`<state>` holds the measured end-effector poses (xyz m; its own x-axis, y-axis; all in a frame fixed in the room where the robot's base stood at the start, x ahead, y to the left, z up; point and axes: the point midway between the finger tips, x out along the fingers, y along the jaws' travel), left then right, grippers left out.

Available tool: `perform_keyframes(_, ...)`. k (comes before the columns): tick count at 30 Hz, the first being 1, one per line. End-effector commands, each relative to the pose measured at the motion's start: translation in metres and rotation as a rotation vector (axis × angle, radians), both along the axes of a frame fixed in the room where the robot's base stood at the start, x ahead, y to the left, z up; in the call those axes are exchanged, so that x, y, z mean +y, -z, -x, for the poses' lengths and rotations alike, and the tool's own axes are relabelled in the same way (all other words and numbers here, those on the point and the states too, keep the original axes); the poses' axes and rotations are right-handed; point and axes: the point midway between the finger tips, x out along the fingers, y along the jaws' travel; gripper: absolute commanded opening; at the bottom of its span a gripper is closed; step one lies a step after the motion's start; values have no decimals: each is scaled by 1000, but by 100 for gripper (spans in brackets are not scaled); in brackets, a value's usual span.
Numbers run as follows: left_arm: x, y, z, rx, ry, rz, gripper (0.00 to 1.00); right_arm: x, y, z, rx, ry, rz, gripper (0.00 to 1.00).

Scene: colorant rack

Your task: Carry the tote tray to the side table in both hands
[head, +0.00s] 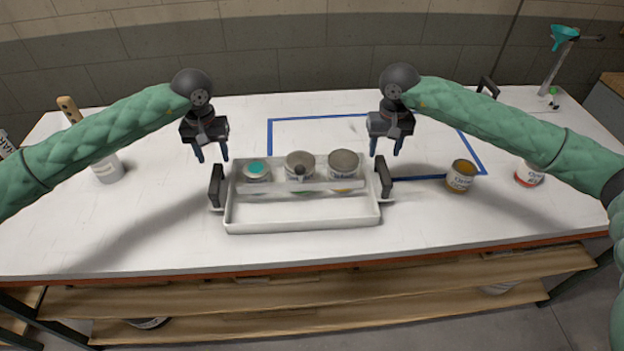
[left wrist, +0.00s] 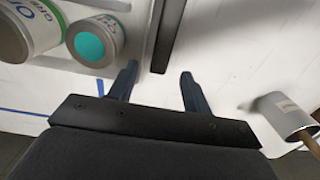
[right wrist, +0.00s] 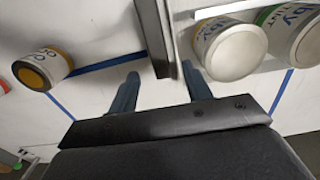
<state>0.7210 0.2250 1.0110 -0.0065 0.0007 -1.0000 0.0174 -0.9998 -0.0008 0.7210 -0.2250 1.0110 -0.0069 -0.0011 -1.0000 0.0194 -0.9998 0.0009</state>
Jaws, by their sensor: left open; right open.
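The white tote tray (head: 300,215) sits on the white worktable, with a dark upright handle at each end. My left gripper (head: 212,158) is open and empty, just above and behind the left handle (head: 216,186); the handle also shows in the left wrist view (left wrist: 168,35). My right gripper (head: 387,152) is open and empty above the right handle (head: 384,178), which shows in the right wrist view (right wrist: 155,38). Neither gripper visibly touches a handle.
A blue taped outline (head: 320,118) marks the table behind the tray. An open can with ochre contents (head: 461,177) and a red-labelled can (head: 528,175) stand to the right. A pale container (head: 107,170) stands at left. A stand with a teal funnel (head: 563,38) is at back right.

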Motion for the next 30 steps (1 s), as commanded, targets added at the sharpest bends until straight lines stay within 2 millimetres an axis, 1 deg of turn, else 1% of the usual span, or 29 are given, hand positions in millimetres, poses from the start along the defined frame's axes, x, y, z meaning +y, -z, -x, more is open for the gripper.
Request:
perform_keyframes(5, 0, 17, 1, 1, -1, 0, 49, 0, 17, 1, 1, 0, -1, 49)
perform_keyframes(15, 0, 62, 1, 1, -2, 0, 49, 0, 62, 1, 1, 1, -1, 49)
perform_keyframes(20, 1, 71, 1, 0, -1, 0, 49, 0, 71, 1, -1, 1, -1, 49)
perform_keyframes(27, 0, 72, 1, -1, -1, 0, 49, 0, 72, 1, -1, 1, -1, 49)
perform_keyframes(28, 0, 72, 1, -1, -1, 0, 45, 0, 72, 1, -1, 1, -1, 45)
perform_keyframes(30, 0, 72, 1, -1, -1, 0, 31, 0, 72, 1, -1, 1, -1, 31)
